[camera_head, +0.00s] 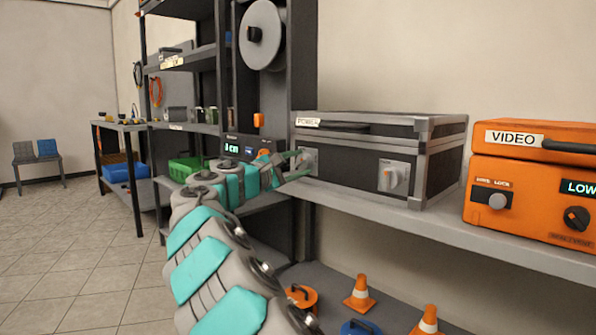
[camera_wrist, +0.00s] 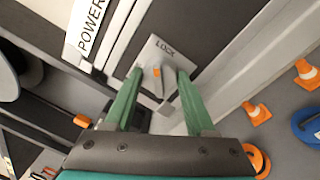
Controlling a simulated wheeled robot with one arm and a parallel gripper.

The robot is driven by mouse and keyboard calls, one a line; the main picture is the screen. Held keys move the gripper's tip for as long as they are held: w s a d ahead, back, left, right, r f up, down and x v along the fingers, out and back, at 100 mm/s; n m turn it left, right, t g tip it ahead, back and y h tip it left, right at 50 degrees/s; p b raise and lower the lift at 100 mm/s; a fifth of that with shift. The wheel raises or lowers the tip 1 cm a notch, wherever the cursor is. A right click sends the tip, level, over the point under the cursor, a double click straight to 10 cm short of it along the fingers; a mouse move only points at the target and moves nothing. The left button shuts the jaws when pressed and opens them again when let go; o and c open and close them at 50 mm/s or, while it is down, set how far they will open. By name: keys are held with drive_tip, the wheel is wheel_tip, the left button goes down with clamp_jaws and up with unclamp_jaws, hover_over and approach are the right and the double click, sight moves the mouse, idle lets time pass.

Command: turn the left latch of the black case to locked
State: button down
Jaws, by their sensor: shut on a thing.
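The black case (camera_head: 350,155) with grey edging and a POWER label stands on the grey shelf. Its left latch (camera_head: 308,160) is a grey plate with a knob, largely covered by my gripper. In the wrist view the latch plate (camera_wrist: 152,52) reads LOCK, and its grey knob (camera_wrist: 158,84) has a small orange mark. My gripper (camera_head: 299,166) has its green fingers on either side of that knob and is shut on it. The fingers also show in the wrist view (camera_wrist: 160,78). The right latch (camera_head: 393,177) is free, with its knob roughly upright.
An orange VIDEO case (camera_head: 535,180) stands to the right on the same shelf (camera_head: 430,226). Orange cones (camera_head: 361,293) and a blue coil (camera_head: 358,327) are on the lower shelf. A rack post (camera_head: 304,55) and a reel (camera_head: 262,35) rise behind at left.

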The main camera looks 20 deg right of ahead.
drive_tip(key=m+b, duration=0.1)
drive_tip(key=m, duration=0.1)
drive_tip(key=m+b, duration=0.1)
drive_tip(key=m, duration=0.1)
drive_tip(key=shift+f, duration=0.3)
drive_tip(key=m+b, duration=0.2)
drive_tip(key=m, duration=0.2)
drive_tip(key=shift+g, duration=0.4)
drive_tip(key=shift+r+m, duration=0.1)
drive_tip(key=shift+m, duration=0.3)
drive_tip(key=shift+c, duration=1.2)
unclamp_jaws()
drive_tip(key=shift+r, duration=0.1)
drive_tip(key=v, duration=0.7)
drive_tip(key=shift+a+f, duration=0.25)
drive_tip(key=shift+a, duration=0.1)
